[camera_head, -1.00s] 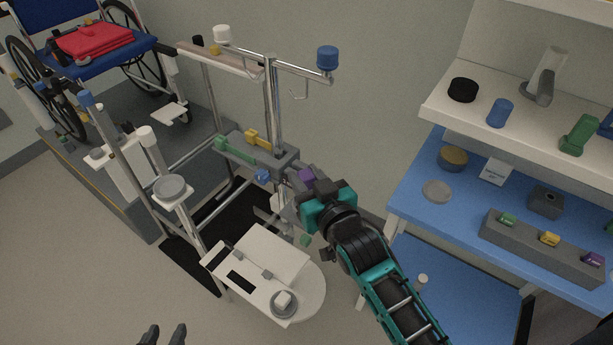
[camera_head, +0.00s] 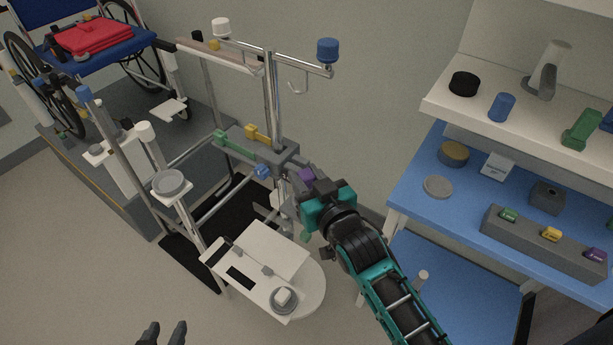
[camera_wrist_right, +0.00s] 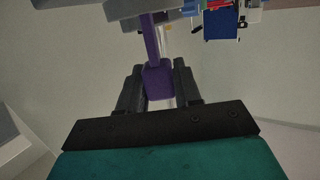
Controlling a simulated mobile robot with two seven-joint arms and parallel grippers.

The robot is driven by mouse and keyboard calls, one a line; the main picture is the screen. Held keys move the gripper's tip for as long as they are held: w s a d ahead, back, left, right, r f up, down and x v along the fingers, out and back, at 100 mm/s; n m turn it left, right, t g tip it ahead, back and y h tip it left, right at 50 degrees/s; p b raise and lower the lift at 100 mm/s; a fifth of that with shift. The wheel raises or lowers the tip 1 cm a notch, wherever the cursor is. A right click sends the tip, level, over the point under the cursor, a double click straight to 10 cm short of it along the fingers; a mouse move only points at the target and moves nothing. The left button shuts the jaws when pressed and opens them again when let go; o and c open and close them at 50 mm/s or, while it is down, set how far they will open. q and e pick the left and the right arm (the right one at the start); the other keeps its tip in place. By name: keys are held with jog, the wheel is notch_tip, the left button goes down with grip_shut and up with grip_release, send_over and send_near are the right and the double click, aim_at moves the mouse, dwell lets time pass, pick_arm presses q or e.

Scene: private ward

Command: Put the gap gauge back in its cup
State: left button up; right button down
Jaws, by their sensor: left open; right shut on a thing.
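My right gripper (camera_head: 304,190) is shut on a purple handle (camera_head: 307,174) at the frame's grey block (camera_head: 268,153). In the right wrist view the gripper (camera_wrist_right: 158,75) has its fingers on both sides of the purple handle (camera_wrist_right: 157,83), whose stem runs up to a grey bar. My left gripper (camera_head: 163,335) is open and empty at the bottom edge, with only its fingertips showing. I cannot tell for sure which thing is the gap gauge or its cup. A small white piece (camera_head: 282,296) sits in a round grey holder on the white tray (camera_head: 262,246).
The blue bench (camera_head: 408,197) stands right, bearing a grey rack (camera_head: 575,254). A wheelchair (camera_head: 82,60) stands back left.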

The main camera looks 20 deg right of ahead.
jog(key=c, duration=0.7)
grip_release()
jog(key=s+d+r+p, duration=0.1)
jog(key=s+r+p, duration=0.4)
jog(key=s, duration=0.7)
jog(key=shift+s+d+r, duration=0.35)
jog(key=shift+r, duration=0.05)
